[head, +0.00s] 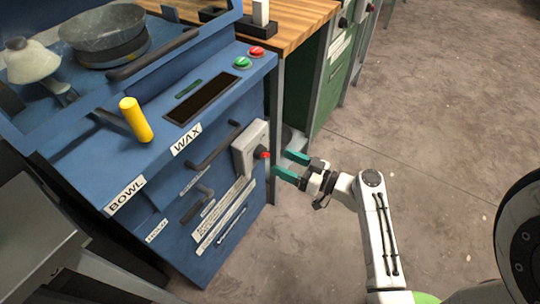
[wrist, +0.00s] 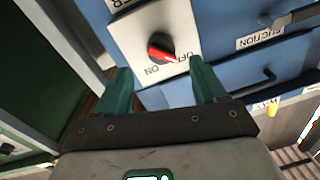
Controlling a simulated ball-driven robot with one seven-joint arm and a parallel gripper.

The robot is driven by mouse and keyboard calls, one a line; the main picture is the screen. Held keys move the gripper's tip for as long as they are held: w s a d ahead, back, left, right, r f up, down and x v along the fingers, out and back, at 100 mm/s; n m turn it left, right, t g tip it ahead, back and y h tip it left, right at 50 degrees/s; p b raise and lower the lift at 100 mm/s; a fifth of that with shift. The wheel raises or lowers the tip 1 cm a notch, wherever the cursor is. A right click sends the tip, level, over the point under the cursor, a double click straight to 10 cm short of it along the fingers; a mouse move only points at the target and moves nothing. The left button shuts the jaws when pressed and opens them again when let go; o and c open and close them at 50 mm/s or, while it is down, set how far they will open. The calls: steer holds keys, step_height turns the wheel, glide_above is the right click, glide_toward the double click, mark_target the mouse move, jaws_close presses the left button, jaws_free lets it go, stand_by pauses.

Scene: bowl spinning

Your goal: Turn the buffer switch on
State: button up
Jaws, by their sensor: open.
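The buffer switch is a round black knob with a red pointer (wrist: 161,46) on a pale box, seen in the wrist view. OFF and ON are printed beside it, and the red tip points toward OFF. In the head view the pale box (head: 248,147) is on the right side of the blue machine, with the red of the knob (head: 265,155) on its right face. My gripper (head: 282,164) is open and empty, just right of the knob. In the wrist view its teal fingers (wrist: 161,78) stand apart, below the knob in the picture, not visibly touching it.
The blue machine (head: 190,160) has BOWL and WAX labels, a yellow-handled lever (head: 136,119), and green (head: 242,63) and red (head: 257,51) buttons. A wooden-topped bench (head: 285,25) stands behind. Open concrete floor (head: 430,110) lies to the right.

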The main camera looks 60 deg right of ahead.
mark_target(268, 156)
steer(key=w, duration=0.6)
steer(key=shift+a, duration=0.35)
steer(key=c, duration=1)
